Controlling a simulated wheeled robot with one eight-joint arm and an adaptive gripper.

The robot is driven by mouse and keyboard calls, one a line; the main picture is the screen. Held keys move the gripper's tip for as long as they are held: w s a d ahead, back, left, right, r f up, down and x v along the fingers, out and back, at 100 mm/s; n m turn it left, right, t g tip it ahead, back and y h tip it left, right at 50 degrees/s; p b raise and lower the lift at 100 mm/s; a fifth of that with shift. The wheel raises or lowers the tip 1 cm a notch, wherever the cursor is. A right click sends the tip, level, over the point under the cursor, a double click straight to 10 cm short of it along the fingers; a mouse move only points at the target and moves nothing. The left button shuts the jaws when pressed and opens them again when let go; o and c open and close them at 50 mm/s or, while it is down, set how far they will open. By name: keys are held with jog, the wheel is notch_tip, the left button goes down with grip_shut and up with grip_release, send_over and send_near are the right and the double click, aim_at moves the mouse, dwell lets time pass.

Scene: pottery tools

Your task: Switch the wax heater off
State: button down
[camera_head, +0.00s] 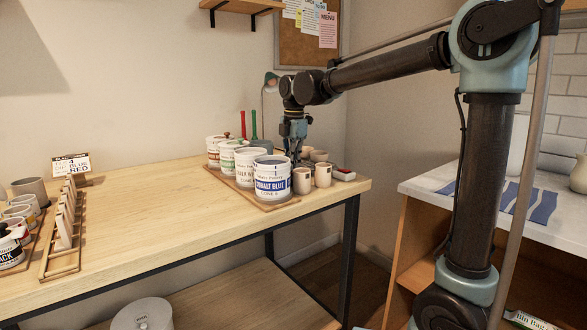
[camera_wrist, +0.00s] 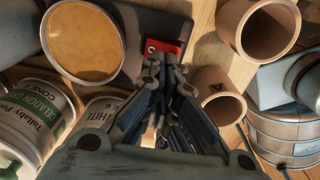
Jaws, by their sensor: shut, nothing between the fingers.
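In the wrist view, a round pot of amber wax (camera_wrist: 85,38) stands on a dark flat base, which looks like the wax heater (camera_wrist: 122,20). A red switch (camera_wrist: 172,46) with a small pale mark sits at this base's edge. My gripper (camera_wrist: 164,66) is shut and empty, its tips just below the switch in the picture; I cannot tell whether they touch it, nor which way the switch is set. In the head view my gripper (camera_head: 294,160) points down behind the Cobalt Blue can (camera_head: 272,180). The cans and gripper hide the heater there.
Labelled cans (camera_head: 228,155) crowd the left of my gripper. Beige cups (camera_head: 322,174) stand close on its right, near the table's right end. The middle of the wooden table (camera_head: 150,205) is clear.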

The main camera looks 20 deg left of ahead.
notch_tip(320, 180, up, 13)
jog(key=w+a, duration=0.1)
jog(key=shift+a+f, duration=0.15)
dwell(0.3)
jog(key=s+d+f+m, duration=0.2)
jog(key=d+f+m, duration=0.25)
jog(key=d, duration=0.55)
jog(key=s+d+f+m, duration=0.1)
jog(key=d+f+m, duration=0.3)
jog(key=d, duration=0.6)
jog(key=s+d+f+m, duration=0.25)
jog(key=d+m, duration=0.25)
jog(key=d, duration=0.4)
jog(key=s+d+f+m+t, duration=0.1)
jog(key=s+d+f+m, duration=0.6)
jog(key=f, duration=0.4)
jog(key=s+d+f+m, duration=0.7)
jog(key=s+d+f, duration=0.1)
jog(key=f, duration=0.4)
jog(key=shift+d+m+t, duration=0.35)
jog(key=shift+d+t, duration=0.05)
jog(key=shift+d, duration=0.35)
